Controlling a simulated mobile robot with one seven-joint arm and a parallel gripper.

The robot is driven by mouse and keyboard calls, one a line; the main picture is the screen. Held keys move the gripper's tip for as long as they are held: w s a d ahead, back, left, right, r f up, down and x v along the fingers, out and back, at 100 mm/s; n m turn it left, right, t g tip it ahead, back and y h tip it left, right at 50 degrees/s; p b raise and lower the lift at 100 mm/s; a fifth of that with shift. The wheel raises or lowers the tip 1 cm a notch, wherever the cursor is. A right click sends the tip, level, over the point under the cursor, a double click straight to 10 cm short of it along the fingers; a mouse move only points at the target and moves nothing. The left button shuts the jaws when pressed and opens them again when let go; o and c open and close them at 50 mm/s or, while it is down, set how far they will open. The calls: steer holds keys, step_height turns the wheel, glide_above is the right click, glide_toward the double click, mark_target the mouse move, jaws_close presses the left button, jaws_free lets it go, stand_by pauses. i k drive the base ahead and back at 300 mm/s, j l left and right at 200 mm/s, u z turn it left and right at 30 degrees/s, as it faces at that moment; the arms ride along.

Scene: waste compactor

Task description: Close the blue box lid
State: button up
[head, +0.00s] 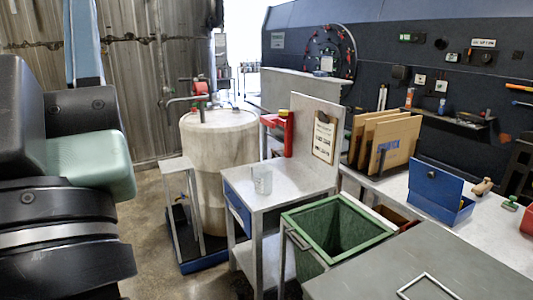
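The blue box (440,206) stands on the light grey bench at the right of the head view. Its blue lid (436,183) is up, tilted back behind the box, so the box is open. A small dark latch or keyhole shows near the top of the lid. The inside of the box is mostly hidden by its front wall. Parts of my own arm fill the left side of the view, far from the box. My gripper is not in view.
A brown handled tool (482,187) and a green-knobbed item (511,203) lie right of the box. Cardboard panels (390,140) stand behind left. A green bin (335,232) and a grey cabinet top (440,262) stand in front. A small table (283,191) stands mid-view.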

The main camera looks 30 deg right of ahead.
mark_target(445, 189)
steer(key=i+l+z, duration=0.2)
steer(key=z, duration=0.2)
steer(key=i+l+z, duration=0.1)
steer(key=i+z, duration=0.45)
steer(key=z, duration=0.25)
steer(key=i+z, duration=0.4)
steer(key=i+l+u, duration=0.3)
steer(key=i+l, duration=0.7)
